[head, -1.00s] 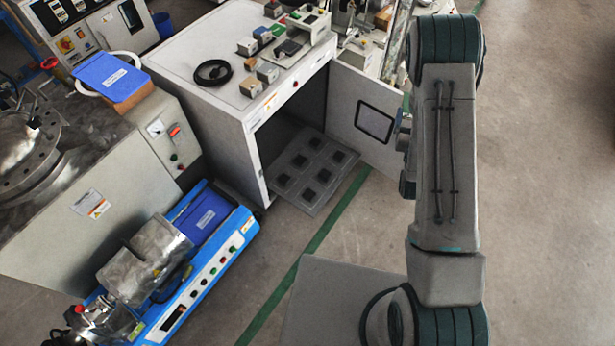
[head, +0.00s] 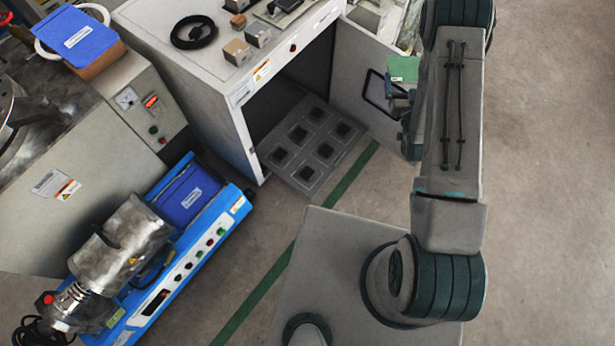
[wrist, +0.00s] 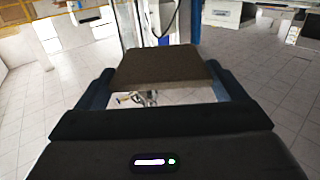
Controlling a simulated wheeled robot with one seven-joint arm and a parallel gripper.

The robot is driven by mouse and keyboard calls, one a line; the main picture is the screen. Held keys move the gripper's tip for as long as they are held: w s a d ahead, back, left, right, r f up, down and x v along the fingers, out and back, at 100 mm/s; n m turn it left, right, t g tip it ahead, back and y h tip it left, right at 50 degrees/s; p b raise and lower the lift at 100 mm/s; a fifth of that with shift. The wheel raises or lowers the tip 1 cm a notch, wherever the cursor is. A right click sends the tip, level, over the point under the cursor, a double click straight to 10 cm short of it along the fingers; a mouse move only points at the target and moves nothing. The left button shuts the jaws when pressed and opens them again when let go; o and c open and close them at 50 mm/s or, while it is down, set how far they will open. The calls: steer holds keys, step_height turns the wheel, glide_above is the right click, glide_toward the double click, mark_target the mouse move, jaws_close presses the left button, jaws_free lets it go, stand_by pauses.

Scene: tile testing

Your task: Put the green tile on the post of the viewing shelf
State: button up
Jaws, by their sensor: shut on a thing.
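The green tile (head: 403,68) shows in the head view beside my forearm, in front of the open cabinet door. My gripper (head: 399,94) is just below it, partly hidden by the arm. In the wrist view the tile (wrist: 160,68) is a flat slab whose near side looks brown, held between the two blue fingers of my gripper (wrist: 160,88). My gripper is shut on it, in the air. I cannot make out the viewing shelf or its post for certain in either view.
A white cabinet (head: 205,75) stands open, with a grey tray (head: 312,150) of several dark square pads at its opening. Its door (head: 345,75) swings out to the right. A blue machine (head: 190,250) stands at lower left. The floor at right (head: 550,200) is clear.

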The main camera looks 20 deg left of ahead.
steer(key=s+a+f+n+g+y+b, duration=0.1)
steer(key=a+f+n+y+b, duration=0.15)
steer(key=f+b, duration=0.55)
steer(key=s+a+f+n+g+y+b, duration=0.1)
steer(key=a+f+g+y+b, duration=0.2)
steer(key=f, duration=0.9)
steer(key=s+a+f+n+y+b, duration=0.1)
steer(key=a+f+n+y+b, duration=0.1)
steer(key=f+b, duration=0.65)
steer(key=n+g+y+b, duration=0.5)
steer(key=g+b, duration=0.2)
steer(key=b, duration=1.4)
glide_above(314, 180)
step_height(314, 180, down, 33)
steer(key=shift+d+r, duration=0.1)
step_height(314, 180, down, 4)
steer(key=b, duration=0.3)
steer(key=shift+r, duration=0.1)
